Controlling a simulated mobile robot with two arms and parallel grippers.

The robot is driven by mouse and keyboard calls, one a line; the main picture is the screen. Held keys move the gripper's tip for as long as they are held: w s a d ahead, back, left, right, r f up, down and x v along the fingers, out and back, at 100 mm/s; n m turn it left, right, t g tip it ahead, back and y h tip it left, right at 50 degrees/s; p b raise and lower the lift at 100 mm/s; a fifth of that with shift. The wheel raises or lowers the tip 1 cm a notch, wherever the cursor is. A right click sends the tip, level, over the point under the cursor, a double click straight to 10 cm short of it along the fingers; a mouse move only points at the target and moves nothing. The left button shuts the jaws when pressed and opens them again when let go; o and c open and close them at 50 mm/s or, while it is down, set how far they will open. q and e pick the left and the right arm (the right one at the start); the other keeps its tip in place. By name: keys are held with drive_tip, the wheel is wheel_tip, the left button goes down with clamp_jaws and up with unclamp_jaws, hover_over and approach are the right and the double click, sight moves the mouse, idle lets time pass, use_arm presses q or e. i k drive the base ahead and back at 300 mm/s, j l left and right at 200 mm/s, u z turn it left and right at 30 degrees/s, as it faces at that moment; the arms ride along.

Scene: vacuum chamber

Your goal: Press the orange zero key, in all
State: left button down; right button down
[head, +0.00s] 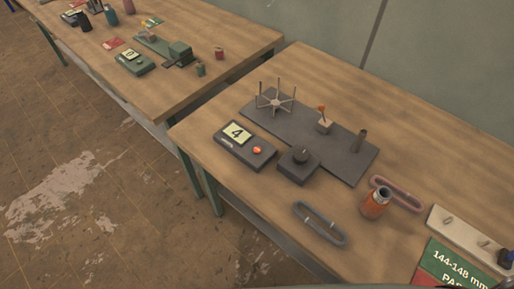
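A round orange-red key (257,150) sits on the right part of a dark box-shaped meter (266,161) on the near table. The meter's pale display (237,133) reads 4. Nothing covers the key. Neither of my grippers is in the head view.
Beside the meter stand a black knob box (298,166) and a dark plate (345,152) with a spoked wheel (275,100). A second table (210,42) stands behind left.

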sight(257, 150)
drive_tip(key=j+z, duration=0.15)
drive_tip(key=z, duration=0.6)
drive_tip(key=i+j+z, duration=0.1)
drive_tip(key=j+z, duration=0.3)
drive_tip(key=j, duration=0.45)
drive_tip(key=j+z, duration=0.4)
drive_tip(key=j, duration=0.9)
drive_tip(key=k+j, duration=0.15)
drive_tip(key=j, duration=0.35)
